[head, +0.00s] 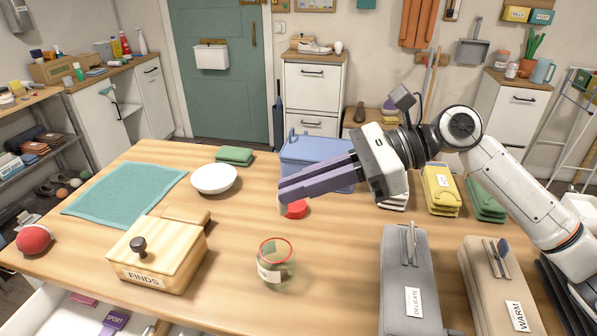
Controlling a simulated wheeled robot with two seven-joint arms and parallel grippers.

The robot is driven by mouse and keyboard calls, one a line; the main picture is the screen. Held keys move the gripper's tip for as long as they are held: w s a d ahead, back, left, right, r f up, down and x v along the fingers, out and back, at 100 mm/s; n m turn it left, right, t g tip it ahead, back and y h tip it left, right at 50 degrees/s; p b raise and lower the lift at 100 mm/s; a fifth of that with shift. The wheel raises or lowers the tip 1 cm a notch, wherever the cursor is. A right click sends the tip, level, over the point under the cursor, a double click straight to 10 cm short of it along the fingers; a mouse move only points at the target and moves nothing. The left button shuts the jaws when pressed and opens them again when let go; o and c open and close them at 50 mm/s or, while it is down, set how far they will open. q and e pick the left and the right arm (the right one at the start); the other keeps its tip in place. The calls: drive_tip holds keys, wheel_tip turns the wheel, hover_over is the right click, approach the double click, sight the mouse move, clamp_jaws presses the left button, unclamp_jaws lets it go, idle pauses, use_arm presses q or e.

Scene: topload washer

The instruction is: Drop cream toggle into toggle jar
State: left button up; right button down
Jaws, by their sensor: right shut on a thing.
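A glass jar (276,264) with a red rim and a pale label stands upright on the table, open at the top. Its label is too small to read, and something dull shows through the glass. My right gripper (281,190), with long purple-grey fingers, reaches in from the right above the table, beyond the jar and apart from it. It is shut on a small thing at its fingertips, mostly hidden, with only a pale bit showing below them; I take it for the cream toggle. My left gripper is not in view.
A red lid (296,209) lies below the fingers. A wooden FINDS box (157,252), white bowl (213,179) and teal mat (125,196) are left. A blue box (306,152) stands behind the fingers. Grey DELICATE (408,285) and beige WARM (497,285) boxes are right of the jar.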

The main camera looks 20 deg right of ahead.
wheel_tip(320, 180, down, 4)
drive_tip(key=b, duration=0.3)
drive_tip(key=shift+r, duration=0.25)
drive_tip(key=c, duration=1.7)
unclamp_jaws()
